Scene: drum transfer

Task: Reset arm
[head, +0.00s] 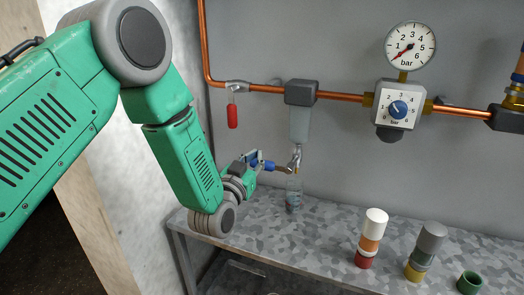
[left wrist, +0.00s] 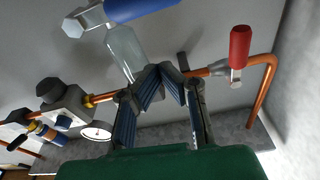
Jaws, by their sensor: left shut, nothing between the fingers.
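My left gripper (head: 252,159) hangs above the left end of the metal bench, at the end of my green arm. Its fingertips meet in the left wrist view (left wrist: 170,74), shut and empty. A blue handle (head: 263,164) is close to the fingers in the head view; it shows at the top of the left wrist view (left wrist: 140,9), apart from the fingertips. A clear bowl (head: 299,124) hangs from the copper pipe above. It also shows behind the fingertips in the left wrist view (left wrist: 124,50). My right gripper is not in view.
A clear container (head: 293,195) stands on the bench (head: 320,232) below the bowl. Coloured cylinder stacks (head: 371,240) (head: 425,252) and a green cup (head: 469,282) stand right. A copper pipe (head: 340,97) carries a red handle (head: 232,115), a regulator (head: 398,105) and gauge (head: 410,46).

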